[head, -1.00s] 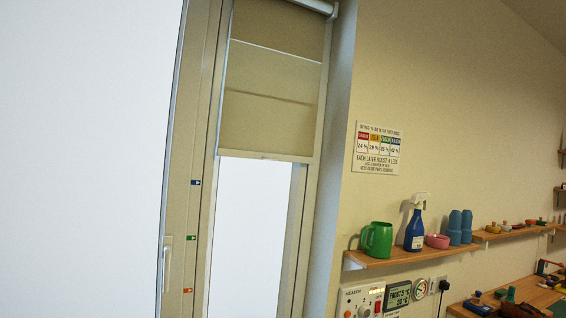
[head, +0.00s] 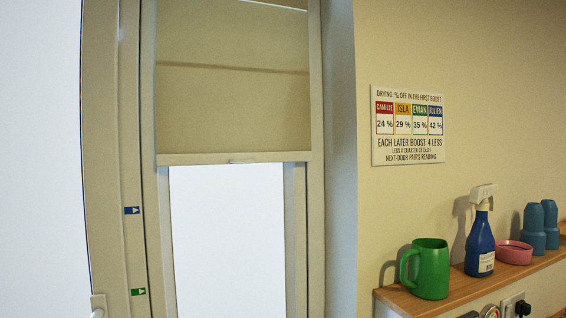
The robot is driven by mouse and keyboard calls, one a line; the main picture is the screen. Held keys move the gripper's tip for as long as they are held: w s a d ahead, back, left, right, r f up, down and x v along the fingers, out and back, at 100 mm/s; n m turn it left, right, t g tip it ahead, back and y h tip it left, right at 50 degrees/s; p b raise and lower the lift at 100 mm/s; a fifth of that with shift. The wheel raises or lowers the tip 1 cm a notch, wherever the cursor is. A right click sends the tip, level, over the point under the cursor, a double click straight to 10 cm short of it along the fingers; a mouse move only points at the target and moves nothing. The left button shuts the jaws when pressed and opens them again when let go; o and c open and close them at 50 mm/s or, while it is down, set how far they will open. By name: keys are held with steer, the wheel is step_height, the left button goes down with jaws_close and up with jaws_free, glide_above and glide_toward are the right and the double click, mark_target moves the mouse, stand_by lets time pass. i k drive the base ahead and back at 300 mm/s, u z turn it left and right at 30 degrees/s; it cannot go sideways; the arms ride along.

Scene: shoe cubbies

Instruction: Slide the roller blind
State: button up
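The beige roller blind (head: 232,105) hangs in the narrow window and covers its upper part. Its bottom bar (head: 190,158) has a small pull tab (head: 243,160) near the middle. Bright glass (head: 228,235) shows below the bar. On the frame to the left are a blue arrow marker (head: 132,210) and, lower, a green arrow marker (head: 138,292); both sit below the level of the bar. My gripper is not in view.
A wall sign (head: 408,125) with coloured name columns hangs to the right. Below it a wooden shelf (head: 400,300) holds a green mug (head: 428,268), a blue spray bottle (head: 480,245), a pink bowl (head: 513,252) and blue cups (head: 540,228). A window handle (head: 98,304) is at lower left.

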mark_target(206, 114)
steer(key=u, duration=0.2)
steer(key=i, duration=1)
steer(key=u, duration=0.6)
